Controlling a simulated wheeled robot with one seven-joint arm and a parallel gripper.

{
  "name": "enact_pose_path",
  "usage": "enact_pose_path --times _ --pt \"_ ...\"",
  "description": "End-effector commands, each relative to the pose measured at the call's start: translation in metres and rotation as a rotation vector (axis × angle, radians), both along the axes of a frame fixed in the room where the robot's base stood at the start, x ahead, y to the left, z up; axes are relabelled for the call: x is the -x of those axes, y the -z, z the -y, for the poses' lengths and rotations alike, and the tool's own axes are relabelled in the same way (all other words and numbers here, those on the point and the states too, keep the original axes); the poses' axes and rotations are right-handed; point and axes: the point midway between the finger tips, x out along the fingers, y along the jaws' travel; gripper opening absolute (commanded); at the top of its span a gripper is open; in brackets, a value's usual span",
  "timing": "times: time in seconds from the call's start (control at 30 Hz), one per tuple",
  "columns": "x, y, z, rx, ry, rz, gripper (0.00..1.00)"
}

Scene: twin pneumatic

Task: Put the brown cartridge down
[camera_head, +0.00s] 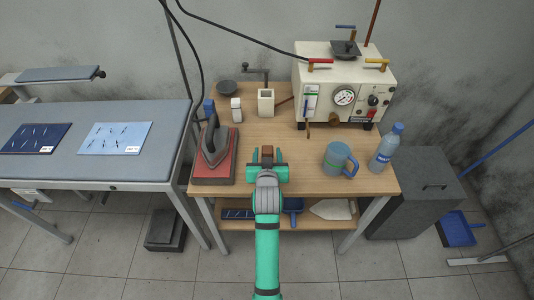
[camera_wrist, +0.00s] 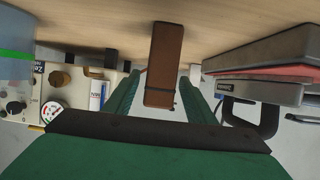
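The brown cartridge (camera_wrist: 165,62) is an upright block with a dark band near one end, seen between my two green fingers in the wrist view. Its brown top also shows in the head view (camera_head: 267,149), over the front middle of the wooden table. My gripper (camera_wrist: 162,88) is open around it, with a visible gap between the cartridge and each finger. In the head view my gripper (camera_head: 267,160) hides the cartridge's lower part. The cartridge appears to stand on the tabletop (camera_head: 305,172), though its base contact is not clear.
An iron on a red pad (camera_head: 212,168) stands close to the left. A blue-grey mug (camera_head: 338,158) and a water bottle (camera_head: 385,148) stand to the right. A white machine with a gauge (camera_head: 342,85) stands behind. A white block (camera_head: 266,103) stands at the back.

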Motion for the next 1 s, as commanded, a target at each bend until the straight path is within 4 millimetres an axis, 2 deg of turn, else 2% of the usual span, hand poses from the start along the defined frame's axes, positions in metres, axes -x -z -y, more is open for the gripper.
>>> enact_pose_path --times 0.37,0.47,0.8,1.0 --pt "0.003 -0.005 -0.001 0.000 -0.001 0.002 0.50" --pt "0.015 -0.010 -0.001 0.001 -0.001 0.002 0.50" --pt "0.077 -0.035 -0.001 0.001 -0.001 0.002 0.50" --pt "0.102 -0.045 -0.001 0.001 -0.001 0.000 0.50"
